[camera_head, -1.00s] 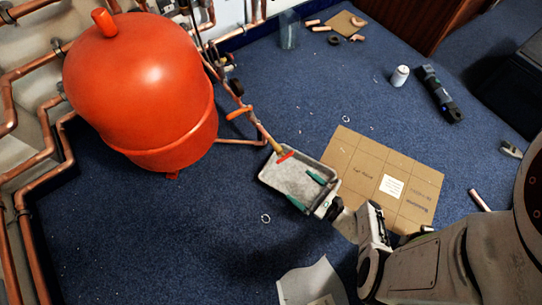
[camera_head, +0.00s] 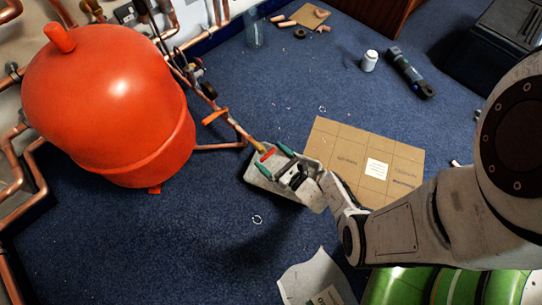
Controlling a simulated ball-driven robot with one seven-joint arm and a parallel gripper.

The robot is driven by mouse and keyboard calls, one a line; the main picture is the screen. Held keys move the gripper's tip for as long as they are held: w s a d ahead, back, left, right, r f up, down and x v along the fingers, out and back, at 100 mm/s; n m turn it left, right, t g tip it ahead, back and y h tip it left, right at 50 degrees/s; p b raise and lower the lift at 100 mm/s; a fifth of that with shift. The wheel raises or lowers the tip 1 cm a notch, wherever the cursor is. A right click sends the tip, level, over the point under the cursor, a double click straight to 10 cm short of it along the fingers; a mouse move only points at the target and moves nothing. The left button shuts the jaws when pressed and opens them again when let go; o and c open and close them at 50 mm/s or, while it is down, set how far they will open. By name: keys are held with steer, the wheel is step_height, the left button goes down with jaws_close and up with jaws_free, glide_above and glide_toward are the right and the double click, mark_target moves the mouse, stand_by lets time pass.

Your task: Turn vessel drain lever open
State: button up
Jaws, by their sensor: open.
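The red drain lever (camera_head: 267,154) is at the low end of a copper drain pipe with a brass valve (camera_head: 257,145), above the near-left part of a grey tray (camera_head: 256,178). The pipe runs down from beside the large orange vessel (camera_head: 120,90). My gripper (camera_head: 273,162) has teal fingers, spread apart and empty. It hangs over the tray, with its fingertips close to the right side of the lever. I cannot tell whether they touch it.
An orange handle (camera_head: 215,116) sits farther up the pipe. A cardboard sheet (camera_head: 340,150) lies behind my wrist, and a white paper (camera_head: 305,280) lies in front. A white can (camera_head: 370,60) and a dark tool (camera_head: 411,73) lie beyond. Blue carpet left of the tray is clear.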

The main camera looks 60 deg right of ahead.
steer(key=shift+w, duration=0.25)
steer(key=c, duration=1.1)
steer(key=shift+o, duration=0.2)
